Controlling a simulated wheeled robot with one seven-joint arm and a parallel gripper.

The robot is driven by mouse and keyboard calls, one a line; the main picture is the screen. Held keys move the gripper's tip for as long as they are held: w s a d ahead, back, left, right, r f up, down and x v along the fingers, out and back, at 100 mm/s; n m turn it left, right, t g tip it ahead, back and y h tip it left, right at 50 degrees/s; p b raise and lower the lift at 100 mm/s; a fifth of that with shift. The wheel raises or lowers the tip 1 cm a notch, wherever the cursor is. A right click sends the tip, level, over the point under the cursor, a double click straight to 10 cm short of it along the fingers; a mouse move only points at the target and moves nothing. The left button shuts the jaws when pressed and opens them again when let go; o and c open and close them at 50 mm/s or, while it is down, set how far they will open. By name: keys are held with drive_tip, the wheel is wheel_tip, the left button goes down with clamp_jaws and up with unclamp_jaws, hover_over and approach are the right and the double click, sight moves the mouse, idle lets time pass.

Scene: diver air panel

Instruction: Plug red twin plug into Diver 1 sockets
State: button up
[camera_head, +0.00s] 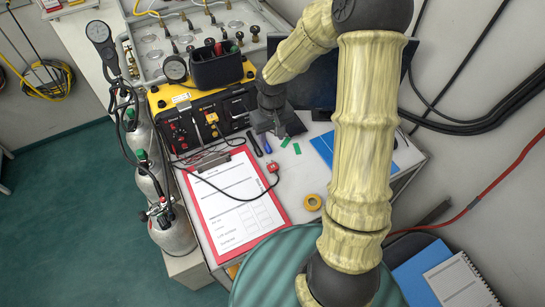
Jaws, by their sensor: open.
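The red twin plug (272,167) lies near the right edge of the clipboard, with a thin black cord running from it across the paper toward the panel. The yellow air panel (160,97) stands behind the clipboard, its black front facing me.
A red clipboard (281,205) with a white form covers the table's left part. Yellow tape (312,202), a blue-handled tool (255,144) and green pieces (285,142) lie nearby. Gas cylinders (147,180) stand left. A blue folder (323,147) lies right.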

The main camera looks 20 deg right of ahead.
sight(272, 165)
wheel_tip(272, 165, down, 14)
drive_tip(key=shift+f, duration=0.1)
idle(0.5)
drive_tip(key=shift+c, duration=0.2)
drive_tip(key=c, duration=0.8)
drive_tip(key=shift+r+p, duration=1.15)
drive_tip(key=shift+r, duration=0.45)
drive_tip(key=shift+d, duration=0.1)
